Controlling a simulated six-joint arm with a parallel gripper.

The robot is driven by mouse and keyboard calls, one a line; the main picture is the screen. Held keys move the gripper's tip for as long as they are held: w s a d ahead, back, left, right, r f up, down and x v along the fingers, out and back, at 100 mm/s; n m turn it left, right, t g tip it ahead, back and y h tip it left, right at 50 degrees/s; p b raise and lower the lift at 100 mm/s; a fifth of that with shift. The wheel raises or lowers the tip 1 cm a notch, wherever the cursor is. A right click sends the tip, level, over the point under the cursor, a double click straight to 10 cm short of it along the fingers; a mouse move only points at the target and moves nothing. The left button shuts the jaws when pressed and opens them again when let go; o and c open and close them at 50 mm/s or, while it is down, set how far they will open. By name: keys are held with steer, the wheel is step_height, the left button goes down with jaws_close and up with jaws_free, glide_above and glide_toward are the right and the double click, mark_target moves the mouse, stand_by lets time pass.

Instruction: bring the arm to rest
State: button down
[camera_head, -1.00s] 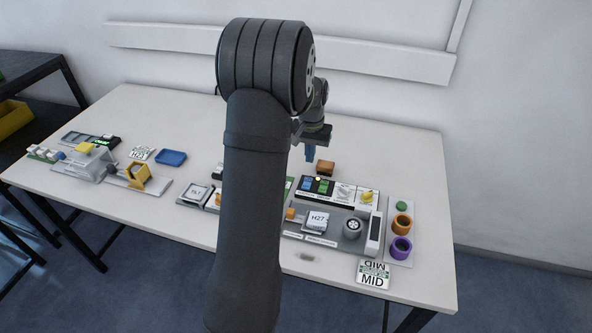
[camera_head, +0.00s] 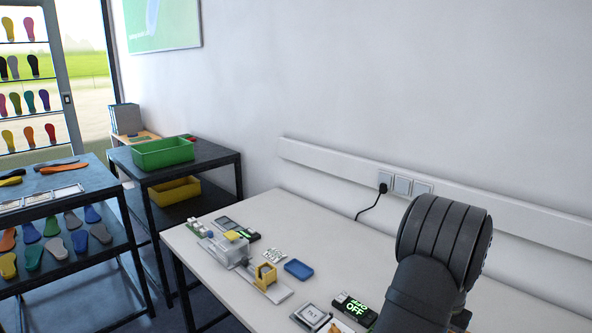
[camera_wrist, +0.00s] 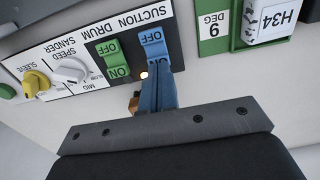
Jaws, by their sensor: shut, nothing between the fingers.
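My gripper (camera_wrist: 158,88) shows in the wrist view, its blue fingers shut together with nothing between them. The fingertips are in front of a dark switch panel (camera_wrist: 128,45) and overlap the lower edge of a blue suction switch (camera_wrist: 153,44). I cannot tell whether they touch it. A green drum switch (camera_wrist: 112,58) is to the left of the fingers, and a small lit lamp shows beside them. In the head view my dark arm fills the lower right, and the gripper is hidden.
The wrist view also shows a grey speed knob (camera_wrist: 70,70), a yellow sleeve knob (camera_wrist: 36,84) and a green holder (camera_wrist: 238,25) at top right. In the head view a blue tray (camera_head: 298,269) and a yellow fixture (camera_head: 265,275) are on the white table (camera_head: 285,212). Shelves stand left.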

steer(key=s+a+r, duration=0.2)
steer(key=r, duration=0.9)
steer(key=s+a+r+t+h, duration=0.1)
steer(key=s+a+r, duration=0.1)
steer(key=r, duration=0.9)
steer(key=shift+s+a, duration=0.25)
steer(key=shift+a, duration=0.1)
